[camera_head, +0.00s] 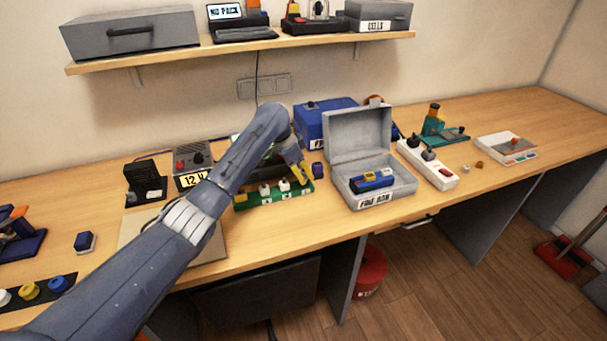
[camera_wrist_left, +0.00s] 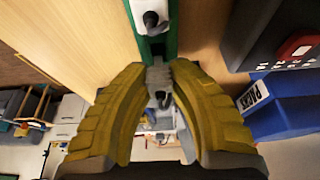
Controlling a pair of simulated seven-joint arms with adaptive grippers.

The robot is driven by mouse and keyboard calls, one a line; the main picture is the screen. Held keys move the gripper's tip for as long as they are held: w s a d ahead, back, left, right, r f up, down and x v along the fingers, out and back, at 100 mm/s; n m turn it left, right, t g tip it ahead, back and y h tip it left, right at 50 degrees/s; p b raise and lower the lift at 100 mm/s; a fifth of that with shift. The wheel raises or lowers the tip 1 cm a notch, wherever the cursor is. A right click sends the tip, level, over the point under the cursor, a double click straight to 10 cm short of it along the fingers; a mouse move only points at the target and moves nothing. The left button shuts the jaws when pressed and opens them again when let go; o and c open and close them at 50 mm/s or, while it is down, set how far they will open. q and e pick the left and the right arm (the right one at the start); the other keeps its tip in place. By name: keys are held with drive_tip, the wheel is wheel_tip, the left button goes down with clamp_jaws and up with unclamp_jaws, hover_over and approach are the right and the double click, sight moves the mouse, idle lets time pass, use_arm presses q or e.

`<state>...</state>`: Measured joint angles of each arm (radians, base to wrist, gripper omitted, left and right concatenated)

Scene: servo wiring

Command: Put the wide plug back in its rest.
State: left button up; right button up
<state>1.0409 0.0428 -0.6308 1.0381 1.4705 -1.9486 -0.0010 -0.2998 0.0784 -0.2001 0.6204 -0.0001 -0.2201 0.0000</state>
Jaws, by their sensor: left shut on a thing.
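My left gripper (camera_head: 303,178) reaches down at the right end of a green rest strip (camera_head: 272,200). Its yellow fingers (camera_wrist_left: 160,112) are shut on a small greyish plug (camera_wrist_left: 160,86), which I take to be the wide plug; the fingers hide most of it. In the wrist view it is in line with the end of the green strip (camera_wrist_left: 158,46); I cannot tell whether it is seated. A white plug with a dark top (camera_wrist_left: 152,20) stands farther along the strip. My right gripper is not in view.
An open grey fuse box (camera_head: 372,199) is farther right, with a white power strip (camera_head: 428,165) beyond. A 12 V unit (camera_head: 192,165) stands behind my arm.

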use_arm(q)
drive_tip(key=shift+f, duration=1.35)
idle(0.3)
drive_tip(key=o, duration=1)
drive_tip(key=v, duration=1.2)
